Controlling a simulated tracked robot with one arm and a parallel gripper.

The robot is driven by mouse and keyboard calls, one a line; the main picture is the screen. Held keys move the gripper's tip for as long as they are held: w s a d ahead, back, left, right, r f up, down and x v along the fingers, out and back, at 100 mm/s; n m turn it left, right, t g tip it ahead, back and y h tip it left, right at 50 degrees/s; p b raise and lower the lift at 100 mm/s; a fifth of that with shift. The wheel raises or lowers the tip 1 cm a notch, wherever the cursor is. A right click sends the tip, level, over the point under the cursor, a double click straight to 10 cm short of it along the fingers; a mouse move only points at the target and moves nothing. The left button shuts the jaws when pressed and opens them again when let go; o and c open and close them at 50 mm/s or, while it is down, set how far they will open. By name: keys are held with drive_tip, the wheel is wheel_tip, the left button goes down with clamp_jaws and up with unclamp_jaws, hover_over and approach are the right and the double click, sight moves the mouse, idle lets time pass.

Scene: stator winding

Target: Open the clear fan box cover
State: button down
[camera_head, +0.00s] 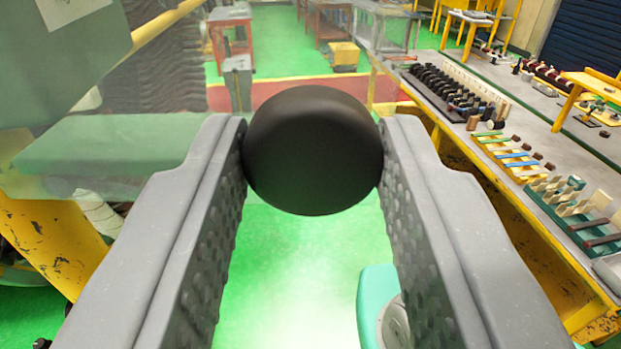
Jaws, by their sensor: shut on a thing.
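My gripper (312,165) fills the middle of the view, with one grey, studded finger on each side. It is shut on a round black knob (312,135), and both fingertips touch the knob's sides. A see-through, faintly hazy panel (165,130) shows at the left, behind the left finger, and looks like the clear fan box cover. Its right edge is hard to make out. Whether the knob is fixed to this panel is hidden, and I cannot tell how far the cover is open.
A yellow-framed workbench (430,95) with rows of small parts runs along the right. A yellow frame (45,235) and green-grey machine body (75,50) stand close at left. A teal rounded object (376,305) is low in the middle. Green floor (285,265) shows below the knob.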

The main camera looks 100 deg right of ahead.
sight(296, 43)
drive_tip(key=shift+w+a, duration=0.1)
drive_tip(key=shift+w, duration=0.05)
idle(0.5)
drive_tip(key=c, duration=1)
unclamp_jaws()
drive_tip(key=shift+r, duration=0.1)
drive_tip(key=shift+r, duration=1.65)
drive_tip(key=shift+s+d+r+b, duration=0.25)
drive_tip(key=shift+s+d+b, duration=0.55)
drive_tip(key=shift+s+d, duration=1.05)
drive_tip(key=shift+s+d+r+b, duration=0.2)
drive_tip(key=shift+s+d+b, duration=0.75)
drive_tip(key=shift+s, duration=1.8)
drive_tip(key=shift+s+d+r+b, duration=0.25)
drive_tip(key=shift+s+d+b, duration=0.45)
drive_tip(key=shift+s+d, duration=1.2)
drive_tip(key=shift+s+a, duration=0.35)
drive_tip(key=shift+a, duration=0.1)
